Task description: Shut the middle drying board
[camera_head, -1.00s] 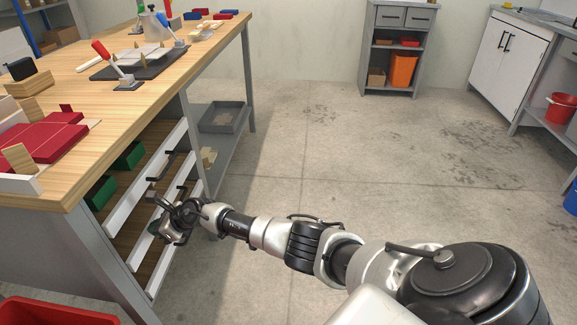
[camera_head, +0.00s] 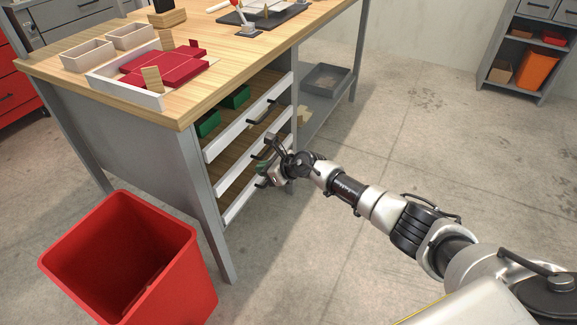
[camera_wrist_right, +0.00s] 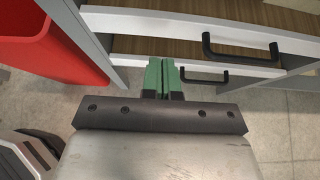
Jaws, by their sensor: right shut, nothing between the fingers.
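The middle drying board (camera_head: 235,169) is a brown board with a white front strip, in the rack under the wooden bench, between an upper and a lower board. Brown surface shows behind its strip; how far it stands out is hard to tell. My right gripper (camera_head: 266,170) is at the rack's front by the middle and lower boards, hiding part of their fronts. In the right wrist view its green fingers (camera_wrist_right: 163,75) are together and empty, below a white front strip (camera_wrist_right: 185,25) with a black handle (camera_wrist_right: 240,52). My left gripper is out of view.
The upper board (camera_head: 248,121) carries green boxes (camera_head: 236,97). A red bin (camera_head: 130,255) stands on the floor left of the rack. A grey tray (camera_head: 326,79) sits on the shelf beyond the rack. The floor to the right is clear.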

